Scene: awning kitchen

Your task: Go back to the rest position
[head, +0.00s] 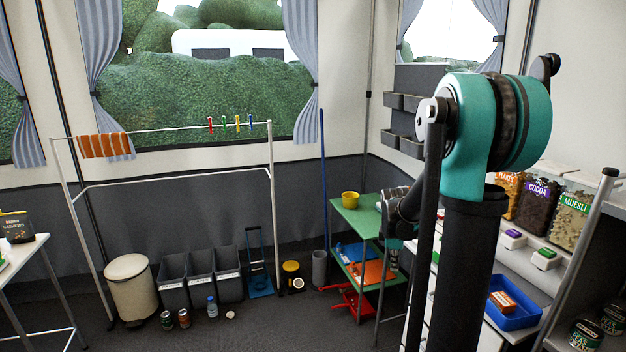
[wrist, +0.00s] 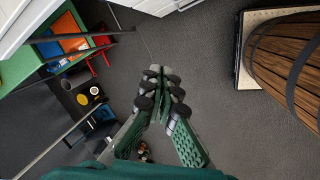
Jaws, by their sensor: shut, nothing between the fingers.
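My gripper (wrist: 162,92) shows in the wrist view with its two green fingers together, shut and empty. It hangs over bare grey floor (wrist: 205,65) and touches nothing that I can see. In the head view my teal and black arm stands at the right of the picture and bends down behind its own upper link. The gripper's fingertips are hard to make out there.
A green shelf unit (head: 352,217) with a yellow cup (head: 350,199) stands near my arm. A wooden barrel (wrist: 285,60) is at the right in the wrist view. Cereal containers (head: 536,203) and a blue tray (head: 514,311) are at right. Grey bins (head: 201,279) line the wall.

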